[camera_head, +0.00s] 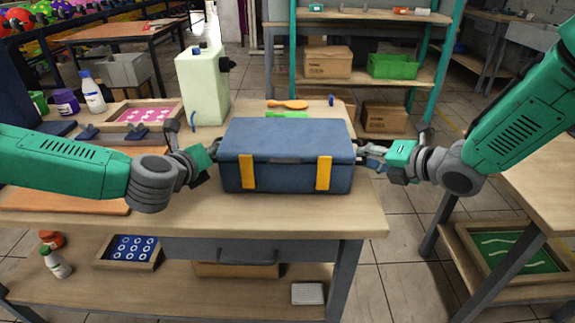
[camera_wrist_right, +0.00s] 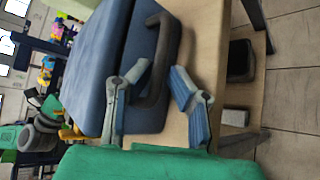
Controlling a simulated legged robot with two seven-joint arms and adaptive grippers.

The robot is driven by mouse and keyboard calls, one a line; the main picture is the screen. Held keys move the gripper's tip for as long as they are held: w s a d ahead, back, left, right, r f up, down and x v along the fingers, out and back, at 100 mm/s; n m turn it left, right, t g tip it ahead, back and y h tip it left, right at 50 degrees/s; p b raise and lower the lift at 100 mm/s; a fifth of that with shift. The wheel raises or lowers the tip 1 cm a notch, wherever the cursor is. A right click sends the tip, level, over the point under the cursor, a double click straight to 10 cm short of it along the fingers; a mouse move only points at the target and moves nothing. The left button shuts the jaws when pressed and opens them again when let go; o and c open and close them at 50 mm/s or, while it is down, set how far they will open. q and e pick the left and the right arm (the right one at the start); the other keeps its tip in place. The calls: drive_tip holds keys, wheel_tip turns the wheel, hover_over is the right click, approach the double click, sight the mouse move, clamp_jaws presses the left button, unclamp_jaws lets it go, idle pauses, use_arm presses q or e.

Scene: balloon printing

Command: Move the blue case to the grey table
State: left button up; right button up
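The blue case (camera_head: 285,140), with two yellow latches, stands closed and upright on the wooden-topped table (camera_head: 330,212). My left gripper (camera_head: 214,150) is at the case's left side; its fingertips are partly hidden, so its opening is unclear. My right gripper (camera_head: 366,155) is at the case's right side. In the right wrist view, its two fingers (camera_wrist_right: 158,72) are spread apart, with the dark side handle (camera_wrist_right: 160,62) of the blue case (camera_wrist_right: 98,65) between them. I see no clear grip on the handle. No table with a plainly grey top stands out.
Behind the case are a pale green canister (camera_head: 203,88), an orange tool (camera_head: 287,104) and a pink printing frame (camera_head: 148,115). Another wooden-topped table (camera_head: 545,170) with grey legs stands at right, across a floor gap. A teal-framed shelf (camera_head: 352,75) is behind.

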use_arm(q)
drive_tip(key=shift+w, duration=0.15)
use_arm(e)
drive_tip(key=shift+w+a+f, duration=0.1)
drive_tip(key=shift+a, duration=0.1)
use_arm(q)
drive_tip(key=shift+a, duration=0.15)
drive_tip(key=shift+c, duration=0.4)
use_arm(e)
drive_tip(key=shift+a, duration=0.1)
drive_tip(key=shift+c, duration=0.4)
use_arm(q)
drive_tip(key=shift+a+f, duration=0.1)
drive_tip(key=shift+a, duration=0.05)
clamp_jaws()
use_arm(e)
drive_tip(key=shift+a, duration=0.1)
clamp_jaws()
drive_tip(key=shift+r, duration=0.2)
use_arm(q)
drive_tip(key=shift+r, duration=0.2)
use_arm(e)
drive_tip(key=shift+w+r, duration=0.1)
drive_tip(key=shift+r, duration=0.05)
